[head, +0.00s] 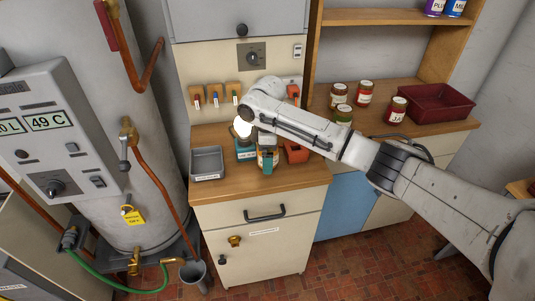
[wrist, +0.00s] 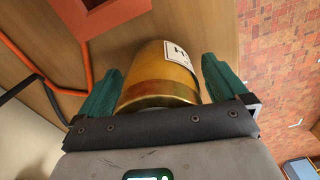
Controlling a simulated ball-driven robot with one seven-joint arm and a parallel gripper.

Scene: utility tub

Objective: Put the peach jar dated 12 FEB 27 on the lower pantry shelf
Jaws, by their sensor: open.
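An amber jar with a gold lid (wrist: 160,80) and a white label lies between the two teal fingers of my gripper (wrist: 158,92) in the wrist view. The fingers are open, one on each side of it, with gaps showing. The label is only partly visible and its date cannot be read. In the head view my gripper (head: 266,167) is low over the wooden worktop of the left cabinet, and the jar is mostly hidden there.
A grey tray (head: 207,163) stands left of my gripper, and an orange object (head: 297,153) is close on its right. A dark red tray (head: 440,104) sits on the right-hand counter. An upper shelf (head: 385,16) holds two purple and blue containers. A boiler stands left.

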